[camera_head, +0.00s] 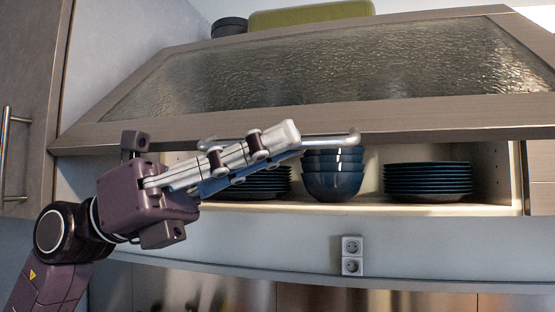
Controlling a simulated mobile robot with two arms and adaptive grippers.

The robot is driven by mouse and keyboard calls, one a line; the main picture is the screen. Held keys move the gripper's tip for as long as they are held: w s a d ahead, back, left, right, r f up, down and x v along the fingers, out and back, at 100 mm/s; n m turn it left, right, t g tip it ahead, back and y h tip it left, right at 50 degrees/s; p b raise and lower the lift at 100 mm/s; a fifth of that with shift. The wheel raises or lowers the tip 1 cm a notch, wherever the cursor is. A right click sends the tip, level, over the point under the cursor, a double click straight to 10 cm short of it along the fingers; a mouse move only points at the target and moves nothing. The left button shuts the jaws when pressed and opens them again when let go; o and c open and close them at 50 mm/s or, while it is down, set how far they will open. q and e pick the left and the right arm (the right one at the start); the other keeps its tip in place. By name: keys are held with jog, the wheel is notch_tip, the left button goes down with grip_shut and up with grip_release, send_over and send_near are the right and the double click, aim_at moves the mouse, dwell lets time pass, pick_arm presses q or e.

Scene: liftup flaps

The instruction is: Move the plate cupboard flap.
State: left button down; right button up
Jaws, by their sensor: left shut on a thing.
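The plate cupboard flap (330,72) has a brown wood frame around textured glass. It is tilted outward and upward, with a gap below its lower edge. Its metal bar handle (335,139) runs along that lower edge. My left gripper (285,135) lies across the left part of the handle and is shut on it; the gripper's fingers hide the exact contact. Behind the gap are a stack of dark blue bowls (332,184), dark plates (428,178) to the right and more plates (262,183) partly behind my fingers. My right gripper is not in view.
The cupboard shelf (355,208) shows under the dishes. A tall cabinet door with a vertical handle (5,150) is at the left. A green box (310,14) and a dark pot (229,27) are on top. A double wall socket (351,255) is below.

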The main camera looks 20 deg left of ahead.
pick_arm(q)
jog(key=shift+r, duration=0.1)
jog(key=c, duration=2.1)
grip_release()
jog(key=shift+w, duration=0.1)
jog(key=shift+a, duration=0.1)
jog(key=v, duration=1.2)
